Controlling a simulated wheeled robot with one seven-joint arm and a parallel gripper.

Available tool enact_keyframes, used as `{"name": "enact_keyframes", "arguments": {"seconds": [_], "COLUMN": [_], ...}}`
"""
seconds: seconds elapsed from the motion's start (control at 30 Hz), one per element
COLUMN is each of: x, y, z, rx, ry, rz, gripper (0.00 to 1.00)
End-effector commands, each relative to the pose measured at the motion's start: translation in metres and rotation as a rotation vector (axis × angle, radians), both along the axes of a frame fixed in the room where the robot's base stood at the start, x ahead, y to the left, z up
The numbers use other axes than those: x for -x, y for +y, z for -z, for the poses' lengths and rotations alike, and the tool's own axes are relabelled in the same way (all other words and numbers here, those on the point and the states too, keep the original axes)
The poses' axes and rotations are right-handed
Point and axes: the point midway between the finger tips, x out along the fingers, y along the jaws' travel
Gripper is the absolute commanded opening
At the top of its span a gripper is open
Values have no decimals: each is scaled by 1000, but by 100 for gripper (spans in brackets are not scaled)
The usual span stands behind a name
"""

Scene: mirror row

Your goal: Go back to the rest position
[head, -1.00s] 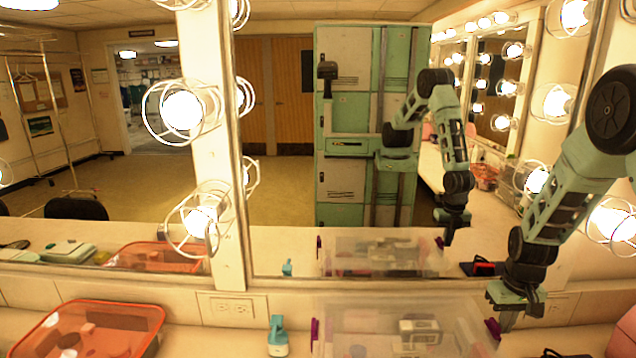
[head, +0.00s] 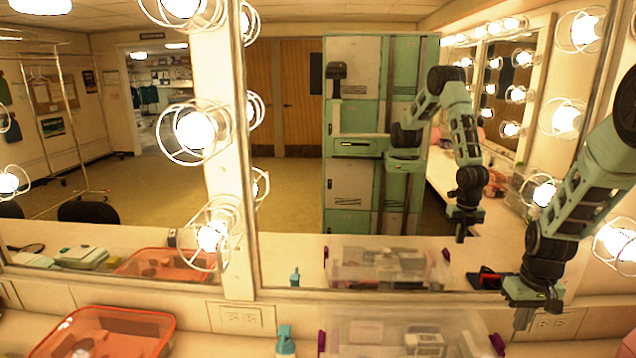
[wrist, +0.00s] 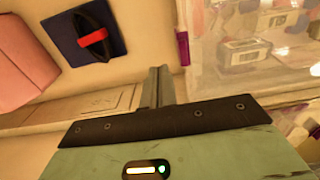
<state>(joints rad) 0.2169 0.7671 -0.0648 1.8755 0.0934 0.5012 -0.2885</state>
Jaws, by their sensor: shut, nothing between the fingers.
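My gripper (head: 525,315) hangs from my green arm at the right of the head view, fingers pointing down, above the counter close to the mirror. It is shut and empty. In the wrist view my gripper (wrist: 160,85) shows its closed fingers over the counter edge by the wall, between a dark blue pad and a clear bin. The mirror (head: 290,180) reflects my arm and body; that reflection is not a second robot.
A clear bin with purple latches (head: 410,335) stands below and left of my gripper. An orange tray (head: 170,318) and a teal-topped bottle (head: 285,340) stand further left. A dark blue pad with a red-banded item (wrist: 85,38) lies near a pink object (wrist: 22,65). Caged bulbs (head: 545,192) stick out near my arm.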

Motion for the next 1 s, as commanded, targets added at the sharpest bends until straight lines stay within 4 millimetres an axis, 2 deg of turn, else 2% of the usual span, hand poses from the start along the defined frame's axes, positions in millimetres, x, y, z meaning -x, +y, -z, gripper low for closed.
{"name": "enact_keyframes", "arguments": {"seconds": [0.23,0.33,0.37,0.47,0.57,0.6,0.67,0.7,0.77,0.8,0.9,1.0], "x": [0,0,1,8,28,41,63,81,112,134,191,240], "y": [0,16,25,72,135,161,196,218,248,265,295,309], "z": [1,-5,-9,-27,-52,-61,-75,-83,-94,-100,-111,-115], "rx": [0,-10,-15,-42,-75,-87,-101,-108,-115,-116,-108,-90], "ry": [0,-5,-7,-16,-24,-24,-26,-24,-22,-21,-16,-16], "rz": [0,-18,-28,-86,-172,-210,-270,-312,-379,-426,-535,-623], "gripper": [0,0,0,0,0,0,0,0,0,0,0,0]}}
